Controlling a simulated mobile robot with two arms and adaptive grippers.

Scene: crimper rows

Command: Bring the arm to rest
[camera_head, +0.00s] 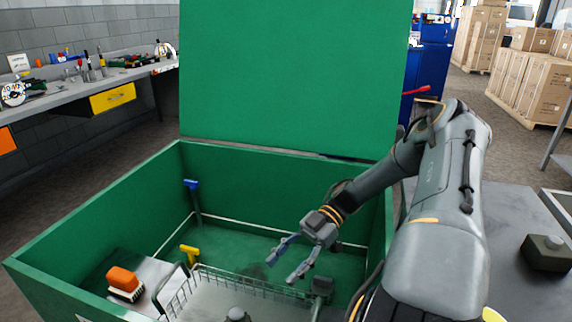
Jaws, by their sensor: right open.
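My right gripper (288,261) is open, with its two fingers apart and nothing between them. It hangs over the inside of the green box (92,222), above the far side of the wire basket. My right arm (440,215) comes in from the right and reaches over the box's right wall. The box's green lid (290,75) stands raised at the back. My left gripper is not in view.
The wire basket (180,299) is at the box's front. A yellow-handled tool (189,252), a blue-handled tool (191,185) and an orange-topped brush (123,281) are on the left. A workbench (60,97) stands beyond; cartons (532,88) are at back right.

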